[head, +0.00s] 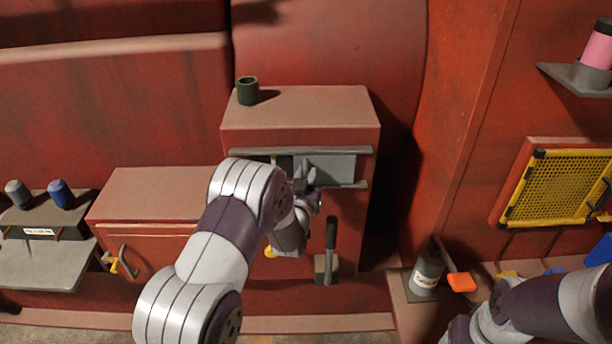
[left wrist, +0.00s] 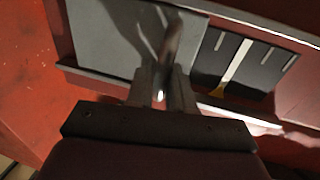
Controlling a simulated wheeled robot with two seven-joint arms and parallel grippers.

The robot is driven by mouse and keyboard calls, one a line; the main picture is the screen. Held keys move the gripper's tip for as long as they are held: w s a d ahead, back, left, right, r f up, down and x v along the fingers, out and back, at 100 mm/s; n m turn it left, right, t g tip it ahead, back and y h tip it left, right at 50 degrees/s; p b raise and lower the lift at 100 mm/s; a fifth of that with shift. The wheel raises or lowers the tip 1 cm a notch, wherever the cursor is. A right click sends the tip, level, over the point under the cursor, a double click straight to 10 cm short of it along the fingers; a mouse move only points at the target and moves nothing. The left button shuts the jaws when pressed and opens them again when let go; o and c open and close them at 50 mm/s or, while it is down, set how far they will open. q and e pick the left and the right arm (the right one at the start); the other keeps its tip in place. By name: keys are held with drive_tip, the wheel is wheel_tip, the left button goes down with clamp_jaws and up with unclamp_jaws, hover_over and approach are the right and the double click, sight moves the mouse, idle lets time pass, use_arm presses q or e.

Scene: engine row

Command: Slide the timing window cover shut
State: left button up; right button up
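The timing window cover (head: 335,168) is a flat grey plate between an upper and a lower rail on the red box. It sits toward the right of the rails. In the left wrist view the cover (left wrist: 105,40) fills the left, and the uncovered dark window (left wrist: 240,62) with pale marks and a yellow pointer tip shows at right. My left gripper (head: 310,178) is at the cover's left part. In the left wrist view its fingers (left wrist: 163,88) stand apart at the cover's upright handle (left wrist: 172,42); whether they grip it is unclear. My right gripper is not clearly visible.
A dark green cup (head: 248,91) stands on the red box (head: 305,113). Below the cover is a black-handled lever (head: 331,235). At right are a grey bottle (head: 427,272), an orange piece (head: 461,282) and a yellow mesh panel (head: 556,187).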

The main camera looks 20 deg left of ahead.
use_arm(q)
clamp_jaws()
drive_tip(key=shift+a, duration=0.3)
drive_tip(key=s+a+b, duration=0.3)
drive_tip(key=a+b, duration=0.1)
drive_tip(key=a, duration=0.8)
drive_tip(key=shift+s+b, duration=0.3)
drive_tip(key=shift+b, duration=0.1)
drive_tip(key=shift+o, duration=2.1)
unclamp_jaws()
drive_tip(key=shift+a, duration=0.15)
drive_tip(key=shift+s+a, duration=0.1)
drive_tip(key=shift+a, duration=0.05)
drive_tip(key=shift+s, duration=0.1)
